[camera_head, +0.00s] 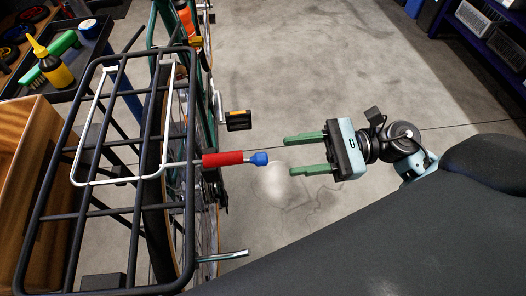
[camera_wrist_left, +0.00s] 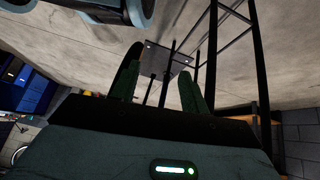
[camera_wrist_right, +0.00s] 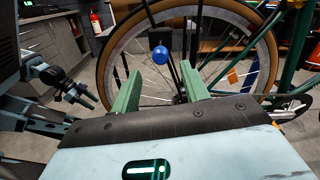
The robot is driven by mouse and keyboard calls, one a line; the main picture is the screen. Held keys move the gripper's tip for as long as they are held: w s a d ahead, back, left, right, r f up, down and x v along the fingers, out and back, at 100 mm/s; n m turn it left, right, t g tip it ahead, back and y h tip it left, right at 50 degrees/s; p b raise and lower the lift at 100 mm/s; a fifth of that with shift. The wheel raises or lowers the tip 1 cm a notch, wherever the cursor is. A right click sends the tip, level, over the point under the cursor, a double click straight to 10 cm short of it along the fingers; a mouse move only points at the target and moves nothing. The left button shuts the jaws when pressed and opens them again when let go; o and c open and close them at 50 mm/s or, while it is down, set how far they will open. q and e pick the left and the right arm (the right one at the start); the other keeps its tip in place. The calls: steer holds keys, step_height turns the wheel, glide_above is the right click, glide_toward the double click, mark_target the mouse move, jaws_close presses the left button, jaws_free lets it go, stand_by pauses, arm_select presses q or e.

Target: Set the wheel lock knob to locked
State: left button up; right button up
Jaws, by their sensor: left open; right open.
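A red grip (camera_head: 222,159) with a blue knob (camera_head: 260,158) on its end sticks out to the right from the bike's rear rack (camera_head: 191,225). The red part lies level and the blue end faces my right gripper (camera_head: 289,156). That gripper is open and empty, its two green fingers pointing left at the blue knob with a small gap between. In the right wrist view the blue knob (camera_wrist_right: 160,55) shows just above and between the open fingers. My left gripper (camera_wrist_left: 160,68) is out of the head view; its wrist view shows it open, with dark bars beyond.
A silver lever (camera_head: 222,257) juts from the bike below the grip. A pedal (camera_head: 238,121) sticks out above it. The floor (camera_head: 330,80) right of the bike is clear.

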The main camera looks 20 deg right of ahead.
mark_target(261, 159)
steer(key=shift+p+x, duration=0.9)
steer(key=shift+x, duration=2.9)
steer(key=shift+f, duration=0.1)
jaws_close()
